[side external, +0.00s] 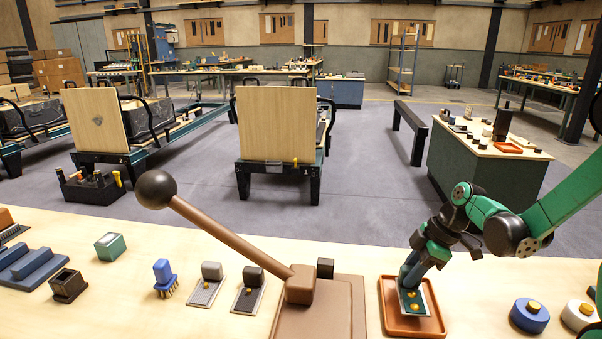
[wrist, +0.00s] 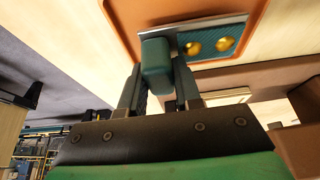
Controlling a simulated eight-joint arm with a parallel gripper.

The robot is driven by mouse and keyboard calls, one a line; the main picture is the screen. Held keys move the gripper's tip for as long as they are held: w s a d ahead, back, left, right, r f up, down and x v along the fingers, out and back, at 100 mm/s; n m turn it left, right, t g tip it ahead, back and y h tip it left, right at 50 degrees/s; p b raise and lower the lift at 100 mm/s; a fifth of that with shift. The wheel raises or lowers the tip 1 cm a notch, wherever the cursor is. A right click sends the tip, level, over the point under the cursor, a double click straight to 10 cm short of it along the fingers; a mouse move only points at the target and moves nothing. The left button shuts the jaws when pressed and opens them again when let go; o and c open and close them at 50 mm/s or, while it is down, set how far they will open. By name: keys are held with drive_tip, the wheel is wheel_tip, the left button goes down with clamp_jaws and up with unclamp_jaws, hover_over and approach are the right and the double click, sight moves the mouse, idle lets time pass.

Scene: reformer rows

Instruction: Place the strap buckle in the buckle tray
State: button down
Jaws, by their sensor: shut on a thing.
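The strap buckle (side external: 414,303) is a flat plate with a teal face and gold studs. In the wrist view the strap buckle (wrist: 213,42) shows two gold studs and a teal block at its left end. My gripper (side external: 411,272) points down over the tray and is shut on that block; in the wrist view its fingers (wrist: 157,80) sit on either side of it. The buckle tray (side external: 393,322) is a shallow orange-brown tray; its rim (wrist: 120,20) also shows in the wrist view. The buckle is within the tray's outline; I cannot tell whether it touches the floor.
A brown block with a ball-ended lever (side external: 225,236) stands left of the tray. A blue round piece (side external: 530,316) lies to the right. The bench behind the tray is clear.

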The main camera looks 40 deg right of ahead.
drive_tip(key=shift+f, duration=0.85)
drive_tip(key=shift+f, duration=0.15)
drive_tip(key=c, duration=0.6)
unclamp_jaws()
drive_tip(key=v, duration=1.2)
drive_tip(key=w+a+r+m+t+h, duration=0.1)
drive_tip(key=w+a+m+t+h, duration=0.1)
drive_tip(key=a+m, duration=0.7)
drive_tip(key=shift+w+a+r+t+h, duration=0.2)
drive_tip(key=shift+a+t+h, duration=0.6)
drive_tip(key=shift+a, duration=1.5)
